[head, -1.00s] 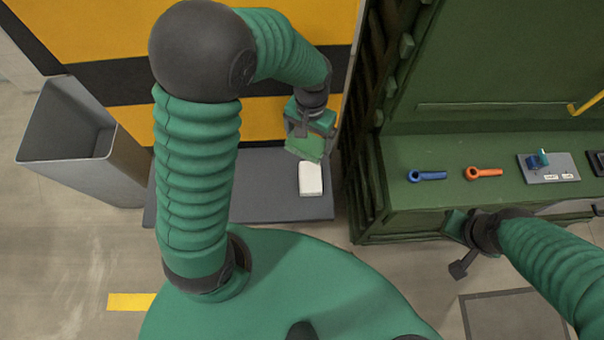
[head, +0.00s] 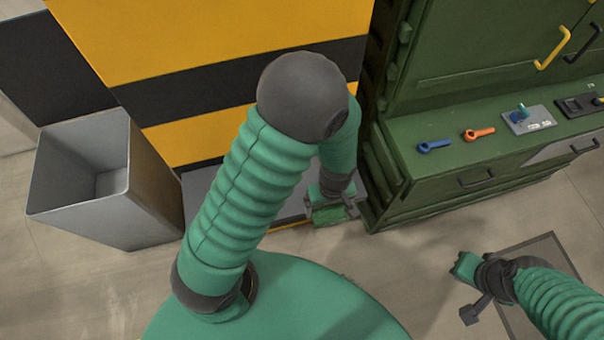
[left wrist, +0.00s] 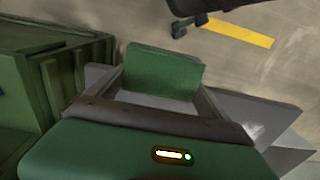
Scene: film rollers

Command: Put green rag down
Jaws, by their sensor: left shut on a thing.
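The green rag (head: 328,217) hangs from my left gripper (head: 333,208), which is low in front of the grey shelf (head: 288,208). In the left wrist view the rag (left wrist: 163,73) shows as a flat green piece between the fingers of my left gripper (left wrist: 160,90), which is shut on it. I cannot tell whether the rag touches the shelf. My left arm hides much of the shelf. My right gripper (head: 467,270) is at the lower right over the floor, away from the rag, and its jaws are not clear.
A grey open bin (head: 150,185) stands left of the shelf. A green cabinet (head: 395,212) stands close on the right, with a blue tool (head: 435,146), an orange tool (head: 480,134) and a grey plate (head: 530,120) on its ledge. A yellow and black wall is behind.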

